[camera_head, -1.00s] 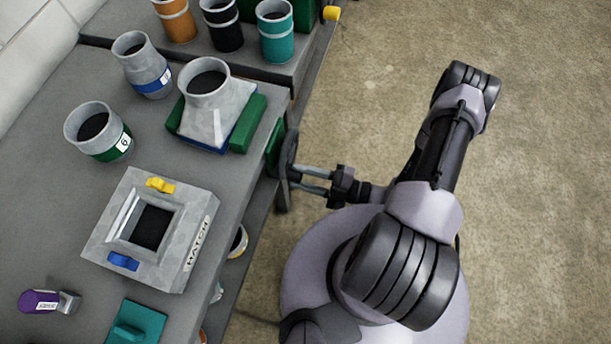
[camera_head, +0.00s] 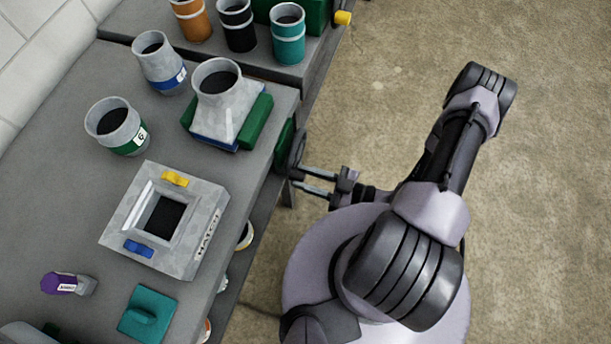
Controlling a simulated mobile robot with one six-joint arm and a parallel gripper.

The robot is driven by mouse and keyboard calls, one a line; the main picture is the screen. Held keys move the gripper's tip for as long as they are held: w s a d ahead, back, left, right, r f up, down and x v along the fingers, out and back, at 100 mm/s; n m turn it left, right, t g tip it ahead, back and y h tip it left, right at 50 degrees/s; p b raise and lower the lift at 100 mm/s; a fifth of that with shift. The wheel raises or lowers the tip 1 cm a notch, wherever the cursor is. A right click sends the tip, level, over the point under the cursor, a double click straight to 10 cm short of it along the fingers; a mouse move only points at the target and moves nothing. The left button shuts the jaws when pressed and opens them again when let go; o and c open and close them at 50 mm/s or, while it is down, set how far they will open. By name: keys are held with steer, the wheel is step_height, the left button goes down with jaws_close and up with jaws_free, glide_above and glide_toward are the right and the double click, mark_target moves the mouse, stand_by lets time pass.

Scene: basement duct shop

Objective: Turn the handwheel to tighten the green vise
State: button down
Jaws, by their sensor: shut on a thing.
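The green vise (camera_head: 256,118) sits at the bench's right edge, its green jaws on either side of a grey duct fitting (camera_head: 226,108) with a round collar and a flared square base. The dark handwheel (camera_head: 298,149) stands upright, nearly edge-on, off the bench edge to the right of the vise. My gripper (camera_head: 302,181) reaches in from the right and is shut on the near, lower part of the wheel's rim. The exact finger contact is small and partly hidden. I cannot tell whether both jaws touch the fitting.
Several collars stand on the bench (camera_head: 65,190) left of and behind the vise. A square hatch frame (camera_head: 193,252), a purple-handled tool (camera_head: 66,284) and a teal block (camera_head: 147,313) lie nearer. Open concrete floor (camera_head: 400,60) lies to the right.

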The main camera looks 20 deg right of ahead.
steer(key=shift+r+m, duration=0.5)
steer(key=shift+m, duration=0.4)
steer(key=c, duration=1.1)
jaws_free()
steer(key=shift+o, duration=0.2)
